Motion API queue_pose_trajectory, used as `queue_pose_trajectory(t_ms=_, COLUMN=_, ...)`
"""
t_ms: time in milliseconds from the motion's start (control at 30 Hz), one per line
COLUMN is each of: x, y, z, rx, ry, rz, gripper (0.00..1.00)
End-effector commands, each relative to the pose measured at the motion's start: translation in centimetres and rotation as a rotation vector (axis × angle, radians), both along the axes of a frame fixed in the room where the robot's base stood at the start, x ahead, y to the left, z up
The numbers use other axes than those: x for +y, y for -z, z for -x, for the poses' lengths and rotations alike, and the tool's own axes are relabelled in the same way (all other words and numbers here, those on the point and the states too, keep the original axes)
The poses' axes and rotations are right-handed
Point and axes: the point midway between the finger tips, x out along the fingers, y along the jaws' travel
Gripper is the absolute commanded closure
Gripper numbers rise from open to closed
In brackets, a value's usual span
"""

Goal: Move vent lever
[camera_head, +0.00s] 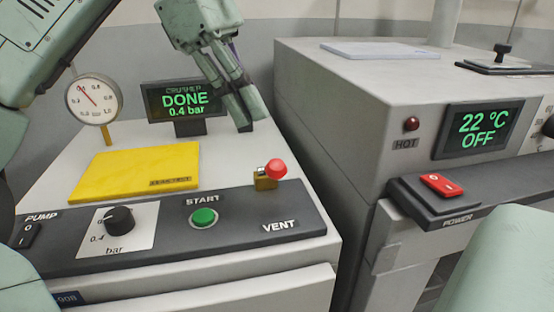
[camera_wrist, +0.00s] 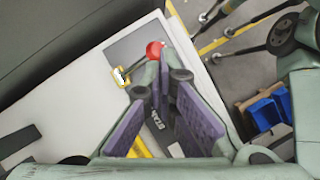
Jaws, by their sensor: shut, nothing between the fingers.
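The vent lever has a red ball knob (camera_head: 275,168) on a short stem and a brass base (camera_head: 265,182). It stands at the right of the dark control strip, above the VENT label. My gripper (camera_head: 244,120) is shut and empty, pointing down. In the head view it is above and left of the knob, with a visible gap. In the wrist view the red knob (camera_wrist: 154,49) shows just beyond my fingertips (camera_wrist: 164,82), with the brass base (camera_wrist: 121,77) to its left. The depth gap there is hard to judge.
The crusher display (camera_head: 181,103) reads DONE, 0.4 bar, beside a round gauge (camera_head: 94,100). A yellow plate (camera_head: 137,170), green start button (camera_head: 204,217) and black pressure knob (camera_head: 119,219) share the machine. A heater box (camera_head: 330,105) with a red power switch (camera_head: 441,185) stands to the right.

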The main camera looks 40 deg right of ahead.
Motion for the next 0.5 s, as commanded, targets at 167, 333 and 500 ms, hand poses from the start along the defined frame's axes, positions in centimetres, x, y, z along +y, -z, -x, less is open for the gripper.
queue_pose_trajectory(t_ms=167, x=-0.5, y=2.2, z=0.9, rx=0.002, ry=0.006, rz=0.002, gripper=1.0)
queue_pose_trajectory(t_ms=333, x=-0.9, y=3.8, z=1.6, rx=0.002, ry=0.003, rz=0.002, gripper=1.0)
queue_pose_trajectory(t_ms=500, x=-1.1, y=4.6, z=2.0, rx=0.001, ry=-0.001, rz=0.003, gripper=1.0)
